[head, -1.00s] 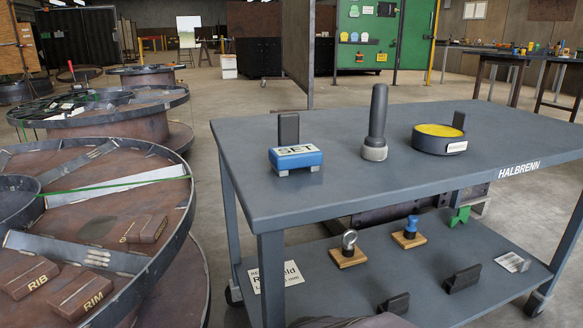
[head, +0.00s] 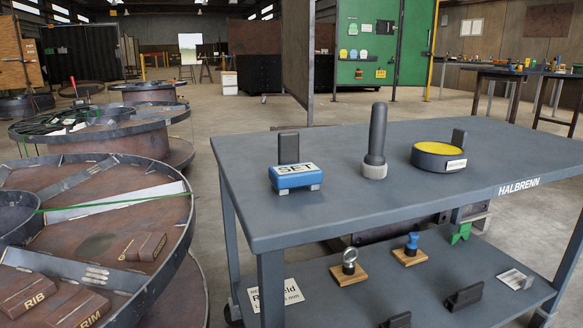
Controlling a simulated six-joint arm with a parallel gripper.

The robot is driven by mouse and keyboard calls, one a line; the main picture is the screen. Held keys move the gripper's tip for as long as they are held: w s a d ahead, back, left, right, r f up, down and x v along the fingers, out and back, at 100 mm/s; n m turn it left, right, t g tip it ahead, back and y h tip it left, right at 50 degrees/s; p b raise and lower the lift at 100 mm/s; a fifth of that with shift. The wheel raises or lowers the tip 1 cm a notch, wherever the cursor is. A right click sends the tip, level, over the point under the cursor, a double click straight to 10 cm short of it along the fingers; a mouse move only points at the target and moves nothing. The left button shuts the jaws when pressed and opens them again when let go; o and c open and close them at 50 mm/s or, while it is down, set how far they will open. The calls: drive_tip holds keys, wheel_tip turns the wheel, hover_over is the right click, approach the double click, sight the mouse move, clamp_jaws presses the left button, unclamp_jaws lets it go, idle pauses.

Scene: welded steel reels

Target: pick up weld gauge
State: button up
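I cannot tell for sure which thing is the weld gauge. On the cart top (head: 400,195) stand a blue block marked SET (head: 296,177), an upright dark handle with a grey knurled foot (head: 375,145), and a round dark tin with a yellow top (head: 438,160). On the lower shelf (head: 430,285), a metal ring piece (head: 349,262) and a blue-knobbed piece (head: 411,245) sit on wooden bases. A small flat metal plate (head: 514,279) leans at the right, and a green notched piece (head: 461,232) stands behind it. My gripper is not in view.
At left, a large steel reel (head: 170,250) carries blocks marked RIB (head: 30,297) and RIM (head: 85,312). A green panel (head: 368,50) stands behind. Floor is open beyond the cart.

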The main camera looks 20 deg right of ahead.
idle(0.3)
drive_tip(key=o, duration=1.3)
